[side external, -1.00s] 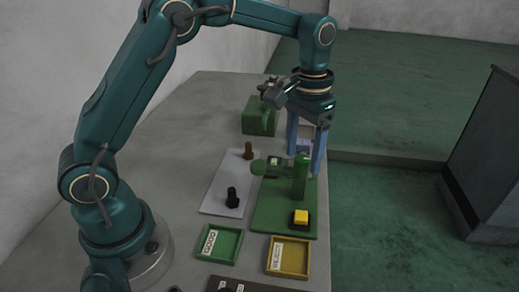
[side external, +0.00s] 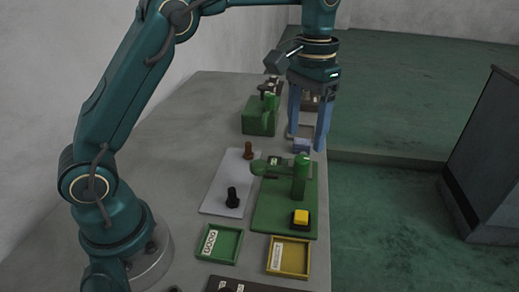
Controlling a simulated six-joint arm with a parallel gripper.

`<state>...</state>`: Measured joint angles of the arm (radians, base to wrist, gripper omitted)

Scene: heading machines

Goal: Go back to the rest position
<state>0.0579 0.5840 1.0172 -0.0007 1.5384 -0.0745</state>
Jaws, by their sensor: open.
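My gripper (side external: 308,142) hangs from my teal arm in the side external view, its two blue fingers spread apart and pointing down. Nothing shows held between them. It is above the far right part of the grey table (side external: 165,150), behind the green machine (side external: 300,178) with the yellow button (side external: 301,217). A small bluish block (side external: 301,146) shows between the fingertips from this angle; I cannot tell its distance from them.
A pale plate (side external: 217,202) holds a black bolt (side external: 232,197) and a brown bolt (side external: 249,150). A green tray (side external: 222,258) and a yellow tray (side external: 274,270) lie in front. A second green machine (side external: 258,122) stands behind. A dark cabinet (side external: 490,155) stands off the table, right.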

